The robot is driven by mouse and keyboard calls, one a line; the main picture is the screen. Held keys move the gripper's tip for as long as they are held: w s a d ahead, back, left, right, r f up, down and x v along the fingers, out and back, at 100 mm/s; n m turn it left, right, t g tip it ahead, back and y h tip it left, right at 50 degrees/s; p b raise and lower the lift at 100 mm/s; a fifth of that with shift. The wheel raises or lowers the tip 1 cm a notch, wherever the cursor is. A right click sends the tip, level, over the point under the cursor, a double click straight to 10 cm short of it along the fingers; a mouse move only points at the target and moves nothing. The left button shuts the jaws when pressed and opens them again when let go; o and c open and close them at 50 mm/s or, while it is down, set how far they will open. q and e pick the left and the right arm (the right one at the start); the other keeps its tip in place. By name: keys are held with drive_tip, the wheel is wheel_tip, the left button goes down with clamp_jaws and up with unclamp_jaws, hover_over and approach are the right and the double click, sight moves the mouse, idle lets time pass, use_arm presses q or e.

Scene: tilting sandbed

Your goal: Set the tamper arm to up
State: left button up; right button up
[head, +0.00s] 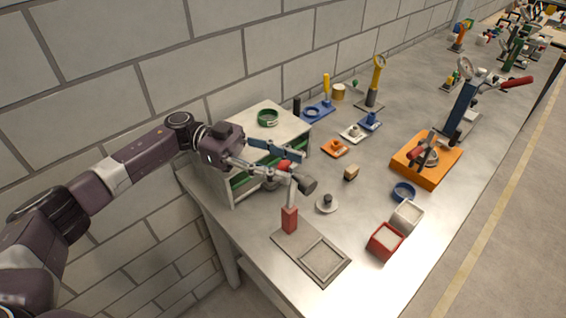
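The tamper stands at the near end of the bench, with a red post (289,219) on a grey base plate (285,243). A pale upright rises from the post. A dark cylindrical head (308,184) is at its upper end, raised above the plate. A red knob (285,166) shows just behind it. My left gripper (284,165) is at the knob, with its fingers apart on either side of it. I cannot tell whether they press on it. The gripper partly hides the arm, so its exact angle is unclear. My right gripper is not in view.
A square sand tray (322,260) lies on the plate. A white-topped shelf box (290,127) with a green ring stands behind my gripper. Red (385,241) and white (407,214) boxes and an orange-based device (427,176) stand to the right. A brick wall is on the left.

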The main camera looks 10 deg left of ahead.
use_arm(q)
drive_tip(key=w+a, duration=0.1)
drive_tip(key=a, duration=0.6)
drive_tip(key=shift+w+a, duration=0.2)
drive_tip(key=shift+w, duration=0.05)
drive_tip(key=shift+s+f, duration=0.1)
